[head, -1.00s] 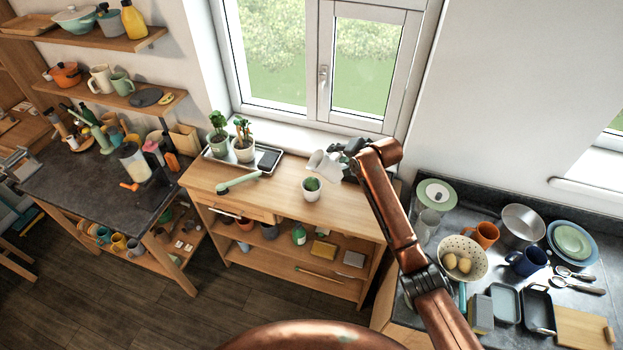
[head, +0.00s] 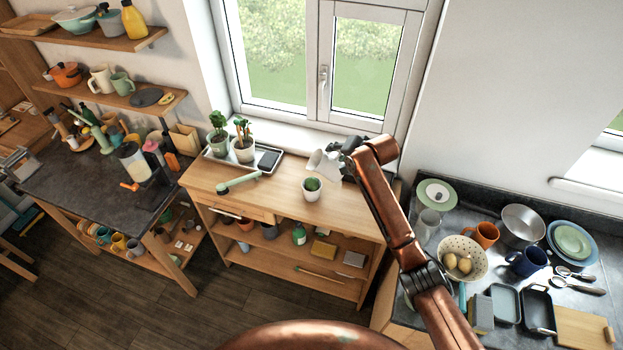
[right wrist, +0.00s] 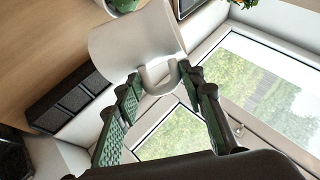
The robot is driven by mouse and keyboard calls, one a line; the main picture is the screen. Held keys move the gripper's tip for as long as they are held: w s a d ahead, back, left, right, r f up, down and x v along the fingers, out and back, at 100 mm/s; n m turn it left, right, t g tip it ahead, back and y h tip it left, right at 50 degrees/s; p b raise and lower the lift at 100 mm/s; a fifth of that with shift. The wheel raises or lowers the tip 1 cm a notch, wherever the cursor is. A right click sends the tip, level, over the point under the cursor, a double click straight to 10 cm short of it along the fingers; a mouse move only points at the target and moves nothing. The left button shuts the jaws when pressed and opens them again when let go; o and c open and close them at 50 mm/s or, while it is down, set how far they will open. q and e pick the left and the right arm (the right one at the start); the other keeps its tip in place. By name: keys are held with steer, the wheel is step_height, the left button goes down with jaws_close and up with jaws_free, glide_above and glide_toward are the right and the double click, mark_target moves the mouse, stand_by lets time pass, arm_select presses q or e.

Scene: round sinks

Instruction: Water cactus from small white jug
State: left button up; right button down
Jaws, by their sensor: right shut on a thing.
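The small white jug (head: 324,164) is held in the air above the wooden table, tilted to the left over the cactus. My right gripper (head: 348,155) is shut on its handle. In the right wrist view the jug (right wrist: 135,42) fills the upper middle, with my right gripper's fingers (right wrist: 158,90) at its handle. I cannot make out any water. My left gripper is not in view.
A tray (head: 266,170) with two potted plants and a dark flat item stands at the back left of the table (head: 270,201). A pale green-handled tool (head: 238,182) lies left of the cactus. The crowded counter (head: 440,222) is on the right; the window is behind.

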steer(key=shift+a+r+n+h, duration=0.3)
steer(key=shift+a+r+h, duration=0.15)
steer(key=shift+r, duration=0.1)
stand_by(3.2)
steer(key=d+f+y, duration=0.1)
steer(key=d+f+m+y, duration=0.1)
steer(key=f, duration=0.1)
steer(key=shift+d+f+y, duration=0.1)
steer(key=shift+d+y, duration=0.15)
steer(key=shift+y, duration=0.2)
steer(key=shift+w+d, duration=0.1)
steer(key=shift+d, duration=0.1)
steer(key=shift+d+f+m+y, duration=0.2)
steer(key=shift+f+m+y, duration=0.3)
steer(key=shift+f, duration=0.1)
steer(key=d+f+m+t+y, duration=0.2)
steer(key=d+f+m+y, duration=0.1)
steer(key=d+f+y, duration=0.2)
steer(key=shift+w+d+f, duration=0.2)
steer(key=shift+d+f, duration=0.3)
steer(key=shift+d, duration=0.4)
